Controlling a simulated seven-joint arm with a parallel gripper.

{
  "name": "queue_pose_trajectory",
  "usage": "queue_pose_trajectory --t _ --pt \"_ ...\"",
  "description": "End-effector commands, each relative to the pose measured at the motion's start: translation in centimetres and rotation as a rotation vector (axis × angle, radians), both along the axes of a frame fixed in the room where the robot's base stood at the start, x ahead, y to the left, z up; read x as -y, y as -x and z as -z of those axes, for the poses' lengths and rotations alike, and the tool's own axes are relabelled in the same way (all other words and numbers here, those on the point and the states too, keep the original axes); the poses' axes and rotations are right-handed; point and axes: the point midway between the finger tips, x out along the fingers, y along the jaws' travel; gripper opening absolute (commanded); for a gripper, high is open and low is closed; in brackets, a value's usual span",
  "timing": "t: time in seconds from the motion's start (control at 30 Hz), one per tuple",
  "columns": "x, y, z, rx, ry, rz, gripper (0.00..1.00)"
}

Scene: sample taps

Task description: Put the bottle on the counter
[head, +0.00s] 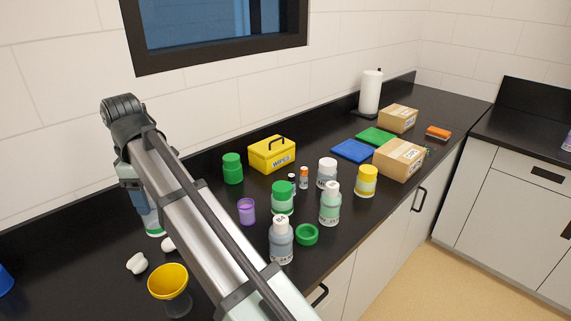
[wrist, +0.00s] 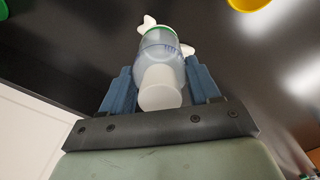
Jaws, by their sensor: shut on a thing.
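My gripper (head: 140,200) points down over the left part of the black counter (head: 75,235). Its blue fingers are shut on a bottle (head: 154,222), which stands about upright in the head view, its upper part hidden by the gripper. In the wrist view the bottle (wrist: 162,58) sits between the two fingers (wrist: 158,72), with its white cap toward the camera, a clear body and a green band at the far end. The bottle's base is at or just above the counter; I cannot tell whether it touches.
White lumpy pieces (head: 137,263) lie close to the bottle, and a yellow funnel-like cup (head: 168,282) stands in front. Right of my arm are several bottles and jars, a purple cup (head: 246,211), a green ring (head: 307,234) and a yellow wipes box (head: 271,154). The counter's left is mostly clear.

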Motion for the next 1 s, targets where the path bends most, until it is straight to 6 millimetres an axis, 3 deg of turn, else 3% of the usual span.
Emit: queue_pose_trajectory --t 0.1,0.5,0.8,1.0 --pt "3.0 -3.0 0.0 0.000 0.000 0.036 0.17" --pt "13.4 -11.1 -0.1 0.000 0.000 0.136 0.17" --pt "21.9 -15.7 -0.1 0.000 0.000 0.208 0.17" --pt "26.5 -17.6 -0.1 0.000 0.000 0.245 0.17"
